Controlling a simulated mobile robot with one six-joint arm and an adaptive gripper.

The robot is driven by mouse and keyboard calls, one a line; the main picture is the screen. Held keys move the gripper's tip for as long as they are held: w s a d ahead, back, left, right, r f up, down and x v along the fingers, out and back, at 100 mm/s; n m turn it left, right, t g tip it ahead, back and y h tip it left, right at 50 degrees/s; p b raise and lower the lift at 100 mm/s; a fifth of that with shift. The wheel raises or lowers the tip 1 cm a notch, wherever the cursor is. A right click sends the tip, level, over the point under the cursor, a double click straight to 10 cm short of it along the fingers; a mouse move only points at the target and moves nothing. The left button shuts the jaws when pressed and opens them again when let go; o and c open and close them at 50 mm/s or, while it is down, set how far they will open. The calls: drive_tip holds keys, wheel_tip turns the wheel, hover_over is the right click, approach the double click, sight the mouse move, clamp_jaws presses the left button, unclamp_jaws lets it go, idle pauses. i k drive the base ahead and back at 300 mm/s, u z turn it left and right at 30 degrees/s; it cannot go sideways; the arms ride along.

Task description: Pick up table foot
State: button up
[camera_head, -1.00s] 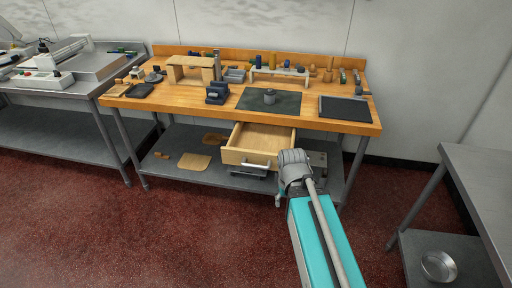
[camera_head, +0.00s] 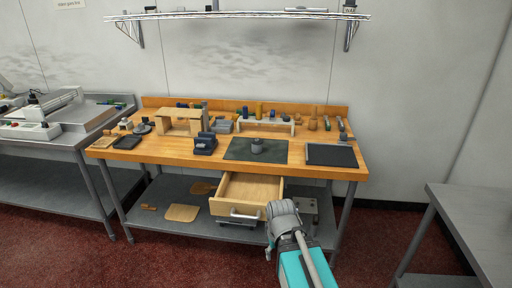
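No thing in the camera_head view can be made out for certain as the table foot. A small grey cylinder (camera_head: 257,145) with a narrower top stands upright on the dark mat (camera_head: 236,152) in the middle of the wooden worktop. My gripper (camera_head: 269,254) is at the lower middle, in front of the bench and below the worktop, close to the right end of the open drawer's handle (camera_head: 245,214). My own arm hides most of it, so its fingers and anything between them are not clear.
The wooden drawer (camera_head: 250,189) sticks out, looking empty. The worktop (camera_head: 180,153) carries a wooden stand (camera_head: 181,114), a blue-grey block (camera_head: 205,143), a white rack (camera_head: 264,122) and a black tray (camera_head: 331,155). A wall shelf (camera_head: 240,15) hangs above. A steel table (camera_head: 470,215) stands right.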

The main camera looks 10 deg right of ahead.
sight(257, 146)
drive_tip(key=k, duration=1.3)
drive_tip(key=u, duration=0.3)
drive_tip(key=i, duration=0.75)
drive_tip(key=u, duration=0.55)
drive_tip(key=i, duration=1.55)
drive_tip(key=z, duration=0.9)
drive_tip(key=i, duration=0.55)
drive_tip(key=z, duration=0.45)
